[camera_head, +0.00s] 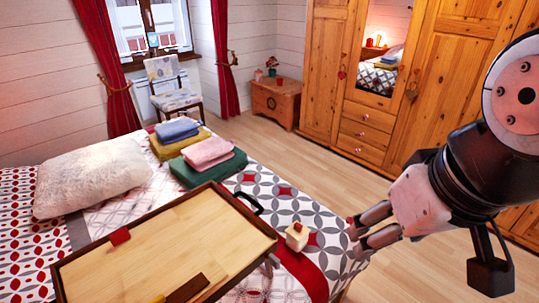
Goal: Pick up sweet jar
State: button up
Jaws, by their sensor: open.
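A small cream, box-like jar with a reddish-brown knob on top (297,236), likely the sweet jar, stands upright on the bed's patterned cover, just right of the wooden tray. My gripper (357,237) reaches in from the right, its two fingers pointing left toward the jar. The fingers are open and empty, with a gap between their tips and the jar in the picture. The jar is fully visible; its contents cannot be told.
The wooden tray (175,236) holds a red block (120,236) and a dark brown piece (187,288). Folded towels (208,168) and a fluffy pillow (92,178) lie on the bed. A wooden chest (275,101) and wardrobe (366,122) stand behind clear floor.

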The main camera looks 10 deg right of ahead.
aim_at(296, 247)
jog(key=i+l+u, duration=0.15)
jog(key=l+u, duration=0.15)
jog(key=l, duration=0.3)
jog(key=l+u, duration=0.25)
jog(key=l, duration=0.4)
jog(key=i, duration=0.05)
